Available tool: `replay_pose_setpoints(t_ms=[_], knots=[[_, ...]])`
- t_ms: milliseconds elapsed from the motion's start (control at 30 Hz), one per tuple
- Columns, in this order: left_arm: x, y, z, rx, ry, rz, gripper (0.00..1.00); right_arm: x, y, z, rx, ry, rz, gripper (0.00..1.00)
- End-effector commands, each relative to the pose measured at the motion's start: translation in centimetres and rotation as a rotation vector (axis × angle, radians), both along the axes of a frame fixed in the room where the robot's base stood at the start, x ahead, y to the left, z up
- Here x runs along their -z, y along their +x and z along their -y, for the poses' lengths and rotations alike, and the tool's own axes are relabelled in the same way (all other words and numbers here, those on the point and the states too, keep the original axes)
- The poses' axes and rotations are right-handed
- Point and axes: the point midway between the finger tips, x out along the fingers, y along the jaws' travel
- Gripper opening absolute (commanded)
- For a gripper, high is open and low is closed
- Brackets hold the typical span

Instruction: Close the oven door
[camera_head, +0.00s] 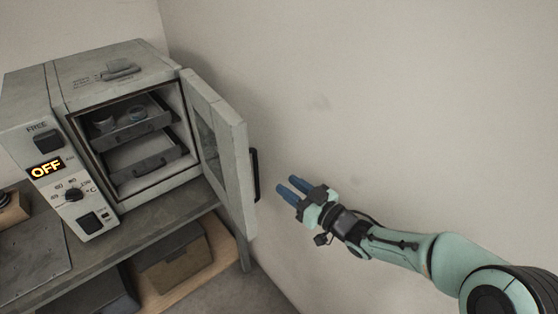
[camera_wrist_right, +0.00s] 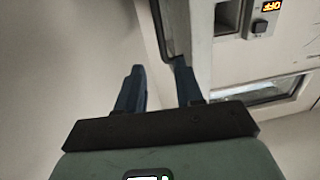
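The oven (camera_head: 120,65) is a grey box with its door (camera_head: 236,160) swung wide open to the right. A dark vertical handle (camera_head: 255,176) is on the door's outer face. My right gripper (camera_head: 289,186) is open and empty, to the right of the handle and apart from it, with its blue fingers pointing towards the door. In the right wrist view, the gripper's parted fingers (camera_wrist_right: 159,72) point towards the dark handle (camera_wrist_right: 163,28), which lies ahead near the right finger. My left gripper is not in view.
Two trays (camera_head: 148,168) sit inside the oven, the upper one holding small items. The control panel (camera_head: 62,160) reads OFF. The oven stands on a grey table (camera_head: 165,228) with boxes (camera_head: 172,258) below. A bare wall (camera_head: 390,90) is behind and right of my right arm.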

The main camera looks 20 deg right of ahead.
Motion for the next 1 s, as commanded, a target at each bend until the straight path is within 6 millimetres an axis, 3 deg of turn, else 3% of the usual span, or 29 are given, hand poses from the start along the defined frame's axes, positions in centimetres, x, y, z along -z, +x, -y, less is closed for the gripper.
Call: replay_pose_setpoints(t_ms=[167, 700, 1000], knots=[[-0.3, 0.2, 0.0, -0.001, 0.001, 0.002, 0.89, -0.6, 1.1, -0.7, -0.01, -0.004, 0.014, 0.36], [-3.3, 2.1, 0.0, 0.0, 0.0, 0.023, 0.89, -0.8, 10.5, -5.1, -0.007, -0.003, 0.012, 0.36], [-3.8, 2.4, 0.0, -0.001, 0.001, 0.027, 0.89, -0.5, 12.0, -5.8, -0.005, -0.005, 0.011, 0.36]])
